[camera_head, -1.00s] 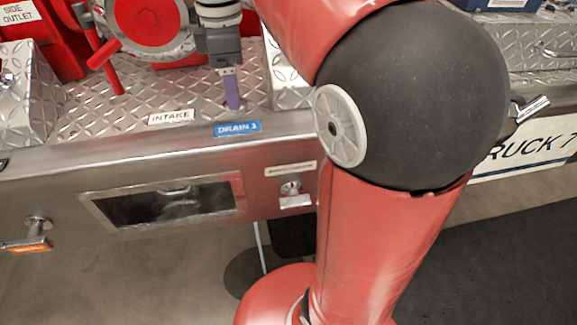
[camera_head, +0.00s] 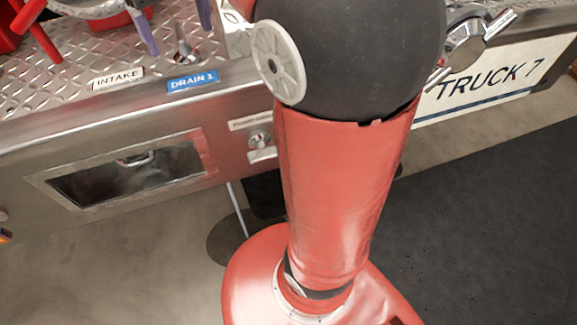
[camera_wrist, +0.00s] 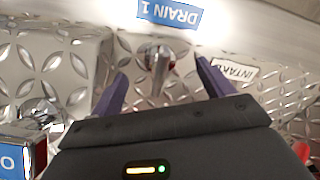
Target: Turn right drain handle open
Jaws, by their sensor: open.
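A small chrome handle (camera_wrist: 157,62) stands upright on the diamond-plate deck behind the blue DRAIN 1 label (camera_wrist: 171,14). In the head view the handle (camera_head: 184,47) shows just behind the same label (camera_head: 192,80). My gripper (camera_wrist: 162,70) is open, with its two purple fingers apart on either side of the handle in the wrist view. No contact between fingers and handle is visible. In the head view my gripper (camera_head: 178,38) is partly cut off by the top edge. Which way the handle is turned is hard to tell.
A white INTAKE label (camera_head: 118,77) is left of DRAIN 1, with red pipework (camera_head: 35,25) behind. A raised diamond-plate box (camera_wrist: 50,70) stands beside the handle in the wrist view. A chrome fitting (camera_head: 465,45) is at the right. My arm covers the middle of the head view.

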